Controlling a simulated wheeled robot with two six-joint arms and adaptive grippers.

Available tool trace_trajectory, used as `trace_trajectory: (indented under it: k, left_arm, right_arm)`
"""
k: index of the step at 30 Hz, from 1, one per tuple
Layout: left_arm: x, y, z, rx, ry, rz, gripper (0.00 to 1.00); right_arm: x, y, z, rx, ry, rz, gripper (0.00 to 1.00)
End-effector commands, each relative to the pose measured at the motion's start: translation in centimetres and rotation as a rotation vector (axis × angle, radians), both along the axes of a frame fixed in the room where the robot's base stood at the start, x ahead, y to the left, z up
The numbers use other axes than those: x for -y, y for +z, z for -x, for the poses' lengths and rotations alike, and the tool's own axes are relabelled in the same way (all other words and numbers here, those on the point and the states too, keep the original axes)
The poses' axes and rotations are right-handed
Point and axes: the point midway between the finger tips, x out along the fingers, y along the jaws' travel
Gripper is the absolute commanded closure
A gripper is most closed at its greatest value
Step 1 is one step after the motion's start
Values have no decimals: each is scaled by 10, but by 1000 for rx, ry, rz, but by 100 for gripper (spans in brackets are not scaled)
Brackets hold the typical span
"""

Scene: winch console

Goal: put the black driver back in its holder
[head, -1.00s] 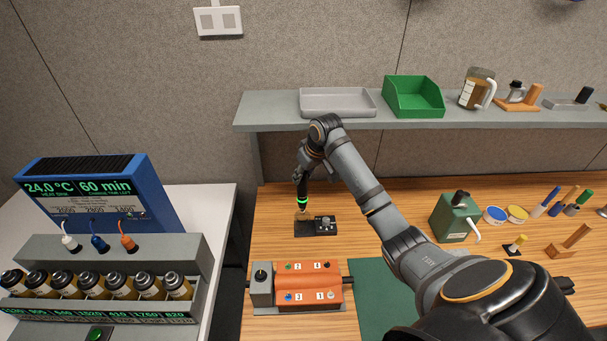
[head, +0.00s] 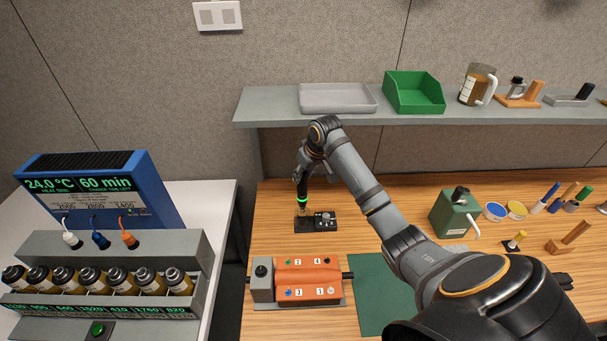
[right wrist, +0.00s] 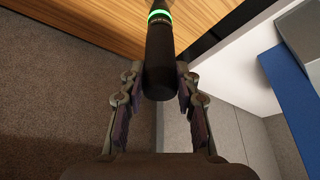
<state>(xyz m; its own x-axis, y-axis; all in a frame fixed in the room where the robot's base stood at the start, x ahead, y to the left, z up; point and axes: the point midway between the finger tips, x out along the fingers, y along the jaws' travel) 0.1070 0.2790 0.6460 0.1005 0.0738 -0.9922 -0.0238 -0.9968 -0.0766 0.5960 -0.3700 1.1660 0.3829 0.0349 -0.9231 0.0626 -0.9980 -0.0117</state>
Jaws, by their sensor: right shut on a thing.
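The black driver (head: 302,191) has a glowing green ring and stands nearly upright. My right gripper (head: 303,176) is shut on its upper part. In the right wrist view the driver (right wrist: 159,60) sits between the two fingers of the right gripper (right wrist: 158,82), its green ring beyond them. The driver's lower end is at the left part of a small black block (head: 316,222), which looks like its holder. I cannot tell whether the tip is in the block or just above it. My left gripper is not in view.
An orange numbered unit (head: 309,278) stands just in front of the black block. A grey shelf (head: 270,108) overhangs the back of the wooden table. A green winch box (head: 453,214) stands to the right. A blue display unit (head: 155,198) is at left.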

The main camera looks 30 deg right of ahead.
Motion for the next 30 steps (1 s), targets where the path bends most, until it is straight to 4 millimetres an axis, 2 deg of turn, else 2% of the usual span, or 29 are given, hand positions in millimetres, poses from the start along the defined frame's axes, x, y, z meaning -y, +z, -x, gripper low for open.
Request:
trace_trajectory:
  k: [8,22,30]
  left_arm:
    - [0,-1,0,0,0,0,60]
    - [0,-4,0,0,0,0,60]
    - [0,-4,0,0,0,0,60]
  right_arm:
    - [0,-2,0,1,0,0,100]
    - [0,-20,0,1,0,0,100]
    - [0,-20,0,2,0,0,100]
